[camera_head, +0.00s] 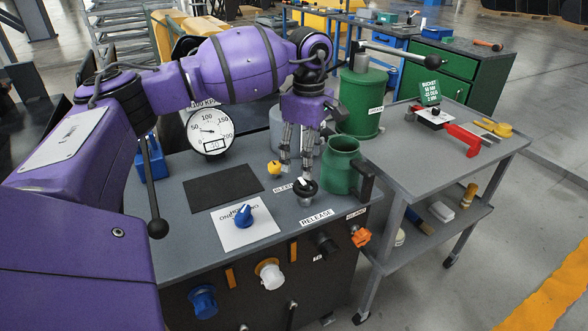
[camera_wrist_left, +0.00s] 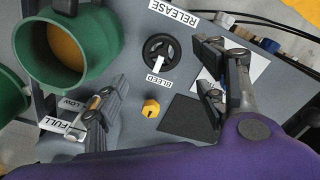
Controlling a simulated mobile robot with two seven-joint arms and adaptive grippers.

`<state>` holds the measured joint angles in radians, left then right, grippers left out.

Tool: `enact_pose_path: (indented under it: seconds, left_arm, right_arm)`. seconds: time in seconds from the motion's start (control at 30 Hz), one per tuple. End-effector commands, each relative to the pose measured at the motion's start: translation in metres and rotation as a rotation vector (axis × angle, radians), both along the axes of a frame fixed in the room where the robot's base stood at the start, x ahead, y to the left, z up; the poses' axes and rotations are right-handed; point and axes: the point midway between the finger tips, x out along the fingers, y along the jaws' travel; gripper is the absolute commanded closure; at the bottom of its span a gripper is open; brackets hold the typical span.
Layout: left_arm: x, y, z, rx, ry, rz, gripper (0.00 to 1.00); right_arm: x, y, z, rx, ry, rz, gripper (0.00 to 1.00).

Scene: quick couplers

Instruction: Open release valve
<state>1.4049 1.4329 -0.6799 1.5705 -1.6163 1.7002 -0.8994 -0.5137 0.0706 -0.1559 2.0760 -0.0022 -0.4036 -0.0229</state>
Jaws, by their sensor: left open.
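The release valve (camera_head: 305,188) is a small black handwheel on the grey bench top, behind the RELEASE label (camera_head: 317,216). In the left wrist view the black wheel (camera_wrist_left: 162,50) lies between the RELEASE and BLEED labels, with a white mark on it. My left gripper (camera_head: 296,168) points down just above the wheel, and its fingers hide part of it in the head view. In the left wrist view the gripper (camera_wrist_left: 162,64) is open and empty, its fingers spread on either side of the wheel. I cannot tell whether they touch it. My right gripper is not in view.
An open green pot (camera_head: 341,165) stands close to the right of the wheel. A yellow knob (camera_head: 274,168) sits to its left. A pressure gauge (camera_head: 209,130), a dark mat (camera_head: 223,188) and a blue knob (camera_head: 243,216) are further left. A grey cart (camera_head: 405,150) stands at the right.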

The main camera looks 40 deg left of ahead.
Motion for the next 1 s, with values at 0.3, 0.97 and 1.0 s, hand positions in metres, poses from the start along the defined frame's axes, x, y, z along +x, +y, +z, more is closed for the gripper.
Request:
enact_pose_path:
  seconds: [0.3, 0.97, 1.0]
  left_arm:
    - [-0.001, 0.000, -0.049, 0.000, 0.004, 0.000, 0.36]
    - [-0.001, -0.001, -0.073, -0.002, 0.001, 0.000, 0.54]
    - [-0.001, -0.001, -0.073, -0.002, 0.001, 0.000, 0.59]
  right_arm:
    - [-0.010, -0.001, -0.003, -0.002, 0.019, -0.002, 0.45]
    - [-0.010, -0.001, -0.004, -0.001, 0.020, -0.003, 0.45]
    - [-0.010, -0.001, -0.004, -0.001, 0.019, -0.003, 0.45]
